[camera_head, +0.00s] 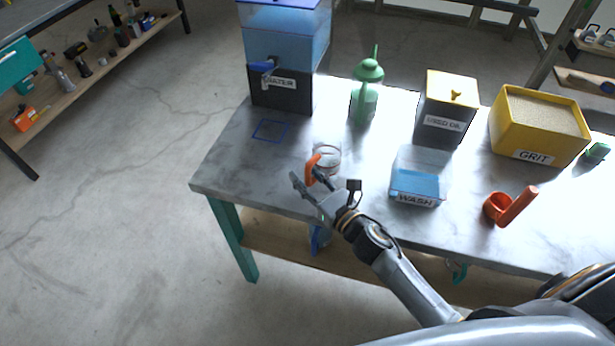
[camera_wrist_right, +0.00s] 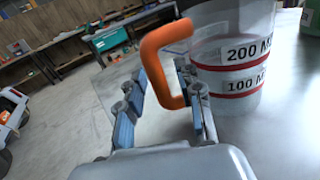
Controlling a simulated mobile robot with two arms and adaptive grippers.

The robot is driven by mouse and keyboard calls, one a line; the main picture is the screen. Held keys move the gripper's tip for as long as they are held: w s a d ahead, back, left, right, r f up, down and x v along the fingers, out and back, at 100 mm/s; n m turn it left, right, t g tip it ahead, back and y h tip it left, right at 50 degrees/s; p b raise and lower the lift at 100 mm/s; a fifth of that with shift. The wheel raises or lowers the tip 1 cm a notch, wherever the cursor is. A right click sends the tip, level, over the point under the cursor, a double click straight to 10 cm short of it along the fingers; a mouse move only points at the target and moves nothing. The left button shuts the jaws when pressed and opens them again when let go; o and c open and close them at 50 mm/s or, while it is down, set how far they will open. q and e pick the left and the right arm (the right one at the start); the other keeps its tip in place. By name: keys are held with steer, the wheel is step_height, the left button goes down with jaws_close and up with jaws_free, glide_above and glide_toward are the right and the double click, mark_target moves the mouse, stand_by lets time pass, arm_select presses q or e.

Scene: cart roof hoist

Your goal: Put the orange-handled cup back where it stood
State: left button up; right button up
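The clear cup (camera_head: 327,157) with red bands and an orange handle (camera_head: 313,169) is upright and appears to stand on the grey table near its front left part. In the right wrist view the cup (camera_wrist_right: 232,50) shows 200 and 100 marks. Its handle (camera_wrist_right: 155,65) reaches between the spread fingers of my right gripper (camera_wrist_right: 158,98). These fingers look open, with a gap beside the handle. In the head view the right gripper (camera_head: 308,188) is at the handle side of the cup. A blue square outline (camera_head: 270,131) on the table is empty. My left gripper is out of view.
A water dispenser (camera_head: 283,85) stands behind the blue outline. A green pump bottle (camera_head: 364,104), used-oil box (camera_head: 441,124), wash tub (camera_head: 417,197), yellow grit bin (camera_head: 525,157) and orange-red scoop (camera_head: 495,208) stand to the right. The table's left front corner is clear.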

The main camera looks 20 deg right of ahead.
steer(key=shift+r, duration=0.2)
steer(key=b+v, duration=0.2)
steer(key=v, duration=1)
steer(key=shift+s+f, duration=0.1)
steer(key=shift+f, duration=0.05)
